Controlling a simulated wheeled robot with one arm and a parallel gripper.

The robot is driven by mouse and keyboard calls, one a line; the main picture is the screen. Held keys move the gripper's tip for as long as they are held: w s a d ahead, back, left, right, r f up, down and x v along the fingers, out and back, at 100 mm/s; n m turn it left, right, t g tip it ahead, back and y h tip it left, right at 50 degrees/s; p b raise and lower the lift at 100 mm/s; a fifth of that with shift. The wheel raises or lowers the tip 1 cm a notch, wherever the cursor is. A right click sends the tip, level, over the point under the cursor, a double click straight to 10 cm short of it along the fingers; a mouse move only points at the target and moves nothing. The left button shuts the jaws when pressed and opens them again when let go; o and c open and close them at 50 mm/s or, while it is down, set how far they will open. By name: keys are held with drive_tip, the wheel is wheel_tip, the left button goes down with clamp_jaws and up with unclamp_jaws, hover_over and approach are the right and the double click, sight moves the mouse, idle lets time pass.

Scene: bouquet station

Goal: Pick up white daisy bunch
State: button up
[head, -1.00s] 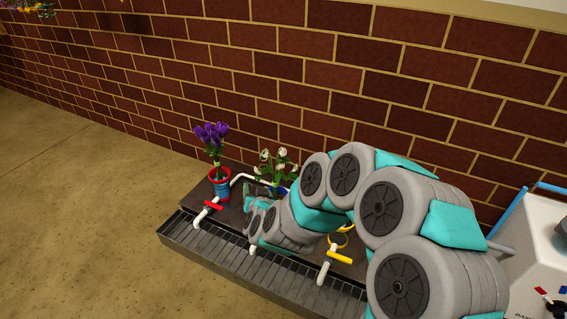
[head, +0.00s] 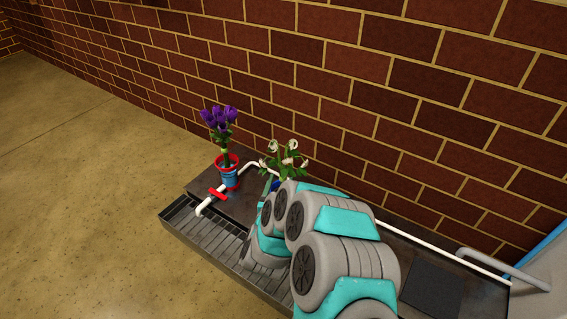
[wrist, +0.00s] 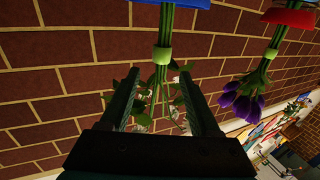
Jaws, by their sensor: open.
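The white daisy bunch (head: 288,160) has pale blooms and green leaves and stands upright behind my arm in the head view. In the wrist view, which is upside down, its green stems and light green band (wrist: 162,54) show beyond and between the fingers, with no finger shut on them. A blue container (wrist: 190,3) shows at the stem end; in the head view it is mostly hidden by my arm. My gripper (wrist: 158,76) is open, its two dark fingers apart with the bunch in the gap. In the head view my arm hides the gripper.
White piping with a red valve handle (head: 218,195) runs over the dark bench. A metal grate (head: 212,232) lies along the front, and a brick wall (head: 330,85) rises close behind.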

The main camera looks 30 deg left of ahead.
sight(282, 174)
drive_tip(key=shift+x, duration=2.35)
drive_tip(key=shift+r, duration=0.15)
drive_tip(key=shift+c, duration=0.2)
clamp_jaws()
